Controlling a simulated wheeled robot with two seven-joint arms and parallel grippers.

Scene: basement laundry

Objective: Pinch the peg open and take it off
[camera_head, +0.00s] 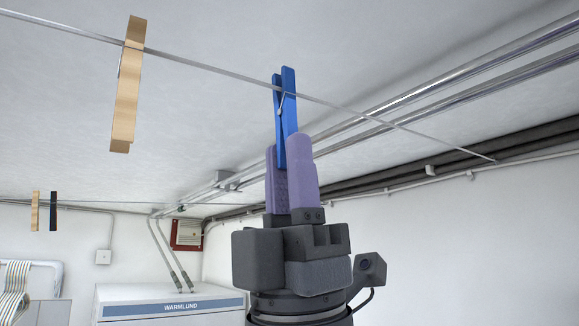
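A blue clothes peg (289,122) stands upright at the washing line (215,69), its upper end at the wire. The two upper tips show side by side with a narrow gap; I cannot tell if they still touch the wire. My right gripper (290,165) comes up from below, and its two purple fingers are closed around the lower legs of the peg. The lower ends of the legs are hidden between the fingers. My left gripper is not in view.
A wooden peg (127,85) hangs on the same line to the left. Farther back, a light peg (35,211) and a dark peg (53,211) hang on another line. Metal pipes (450,92) run along the ceiling. A white WARMLUND machine (170,305) stands below left.

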